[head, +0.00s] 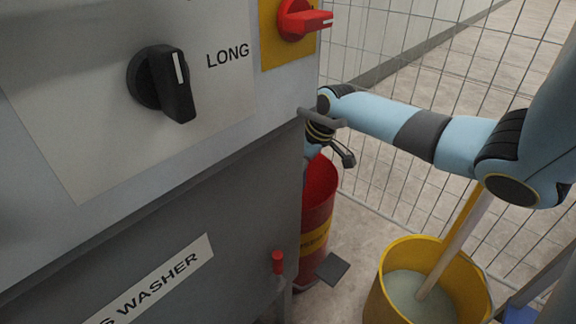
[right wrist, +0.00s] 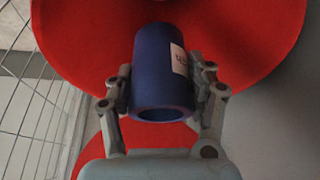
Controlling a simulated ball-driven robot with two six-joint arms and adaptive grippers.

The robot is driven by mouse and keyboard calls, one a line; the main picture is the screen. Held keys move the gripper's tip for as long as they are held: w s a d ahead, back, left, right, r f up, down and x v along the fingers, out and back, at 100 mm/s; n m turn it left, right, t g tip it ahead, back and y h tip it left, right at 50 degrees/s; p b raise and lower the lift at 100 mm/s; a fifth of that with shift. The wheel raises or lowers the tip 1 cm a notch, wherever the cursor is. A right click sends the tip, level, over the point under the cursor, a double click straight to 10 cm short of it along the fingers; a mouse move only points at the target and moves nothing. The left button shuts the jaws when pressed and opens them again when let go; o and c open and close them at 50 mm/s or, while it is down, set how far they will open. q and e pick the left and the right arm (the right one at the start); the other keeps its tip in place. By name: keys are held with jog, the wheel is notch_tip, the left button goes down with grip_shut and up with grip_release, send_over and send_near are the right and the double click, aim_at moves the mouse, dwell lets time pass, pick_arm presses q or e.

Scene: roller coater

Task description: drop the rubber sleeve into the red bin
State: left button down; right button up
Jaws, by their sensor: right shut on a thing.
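The rubber sleeve (right wrist: 162,75) is a dark blue hollow tube with a small white label, seen in the right wrist view. My right gripper (right wrist: 164,88) is shut on it, one finger on each side. The red bin (right wrist: 240,45) fills much of the background behind the sleeve. In the head view the red bin (head: 318,205) stands on the floor beside the grey machine, which hides its left part. My right gripper (head: 343,155) is just above the bin's rim there, partly hidden at the machine's corner; the sleeve cannot be made out. My left gripper is not in view.
The grey machine (head: 150,240) with a black knob (head: 163,83) and a red switch (head: 303,19) takes up the left. A yellow bucket (head: 378,300) with a pole in it stands at the lower right. A wire fence (head: 400,60) runs behind.

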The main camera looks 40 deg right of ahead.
jog(key=o, duration=1.3)
jog(key=shift+o, duration=0.2)
jog(key=shift+s+r, duration=0.1)
jog(key=shift+r, duration=0.05)
jog(key=v, duration=0.7)
jog(key=shift+r, duration=0.1)
